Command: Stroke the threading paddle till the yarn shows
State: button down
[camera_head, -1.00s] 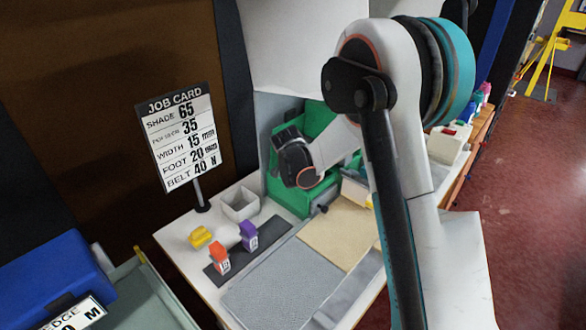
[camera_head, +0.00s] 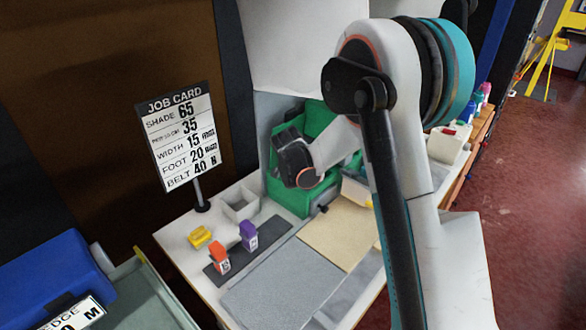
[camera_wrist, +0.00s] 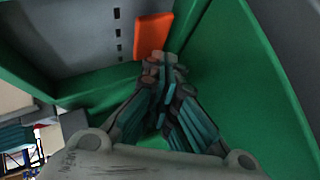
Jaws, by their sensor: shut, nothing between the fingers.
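The threading paddle looks to be the flat orange piece (camera_wrist: 152,36) in the wrist view, set against a grey slotted wall inside the green machine housing (camera_wrist: 238,60). My gripper (camera_wrist: 164,66) is shut and empty, with its fingertips just below the lower edge of the orange piece. I cannot tell whether the tips touch it. No yarn can be made out there. In the head view the green machine (camera_head: 318,118) stands at the back of the bench, and my wrist hides part of it. My fingers and the paddle are hidden in that view.
A job card sign (camera_head: 184,135) stands left of the machine. An open grey box (camera_head: 240,207), a yellow piece (camera_head: 199,237), an orange block (camera_head: 219,257) and a purple block (camera_head: 248,236) are on the bench. A tan board (camera_head: 338,235) and grey mat (camera_head: 283,287) lie in front.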

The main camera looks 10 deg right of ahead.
jog(key=shift+f, duration=0.35)
jog(key=shift+f+b, duration=0.7)
dwell(0.9)
jog(key=shift+r, duration=0.1)
jog(key=shift+r+p, duration=0.7)
jog(key=shift+r, duration=0.35)
jog(key=shift+r, duration=0.1)
jog(key=shift+r+p, duration=1.5)
jog(key=shift+r, duration=0.95)
